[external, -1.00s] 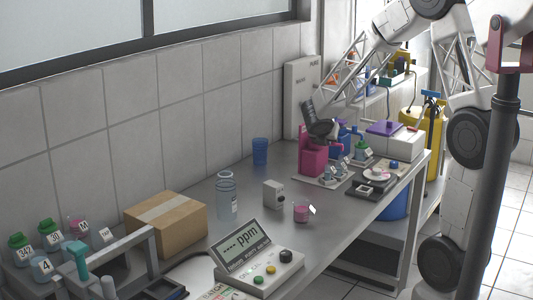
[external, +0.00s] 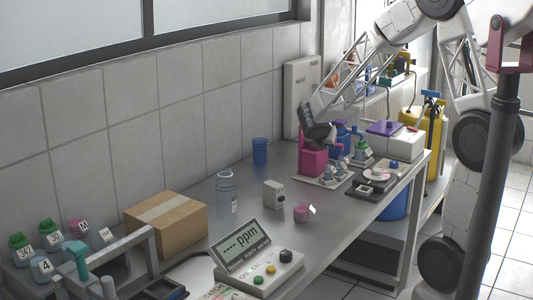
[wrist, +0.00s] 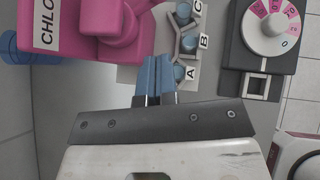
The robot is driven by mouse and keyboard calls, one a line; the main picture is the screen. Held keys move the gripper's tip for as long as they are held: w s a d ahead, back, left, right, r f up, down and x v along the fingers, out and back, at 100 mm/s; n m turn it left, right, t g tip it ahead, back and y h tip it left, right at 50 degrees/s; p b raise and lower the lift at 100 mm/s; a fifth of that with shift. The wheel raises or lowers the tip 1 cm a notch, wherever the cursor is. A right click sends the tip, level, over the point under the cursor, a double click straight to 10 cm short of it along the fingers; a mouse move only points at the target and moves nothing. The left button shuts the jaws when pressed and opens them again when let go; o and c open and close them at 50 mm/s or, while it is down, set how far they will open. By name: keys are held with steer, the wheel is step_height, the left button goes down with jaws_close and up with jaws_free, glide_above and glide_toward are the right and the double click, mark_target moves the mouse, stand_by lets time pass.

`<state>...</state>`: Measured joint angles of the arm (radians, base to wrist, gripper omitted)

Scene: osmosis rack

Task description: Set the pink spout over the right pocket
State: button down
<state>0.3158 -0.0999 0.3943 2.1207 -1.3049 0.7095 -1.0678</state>
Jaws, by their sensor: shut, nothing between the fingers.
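The pink dispenser (external: 313,163) stands on the bench in the external view, its upper part largely hidden by my gripper (external: 319,133). In the wrist view its labelled pink body (wrist: 75,14) fills the top left, and the pink spout (wrist: 122,28) reaches right toward a row of pockets. The pockets hold small bluish cups: A (wrist: 181,73), B (wrist: 189,43) and C (wrist: 183,11). My gripper's blue fingertips (wrist: 153,68) are together and empty. They appear just below the spout in the picture, left of pocket A; contact cannot be told.
A dark unit with a pink-and-white dial (wrist: 268,18) stands right of the pockets. A blue object (wrist: 12,47) lies at the wrist view's left edge. A blue cup (external: 260,151), grey block (external: 273,194) and small pink cup (external: 301,213) stand on the bench, with bare bench between.

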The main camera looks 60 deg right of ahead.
steer(key=v, duration=0.9)
steer(key=shift+s+r, duration=0.25)
steer(key=shift+r, duration=0.05)
steer(key=shift+a, duration=0.2)
steer(key=s+a+r+m+y, duration=0.2)
steer(key=s+a+m+y, duration=0.2)
steer(key=s+a+m, duration=0.6)
steer(key=s+a+r+m+y, duration=0.3)
steer(key=s+a+m+y, duration=0.2)
steer(key=s+a+m, duration=0.5)
steer(key=s+a, duration=0.3)
steer(key=s, duration=0.1)
steer(key=shift+s+r+m, duration=0.35)
steer(key=shift+s+m, duration=0.05)
stand_by(2.6)
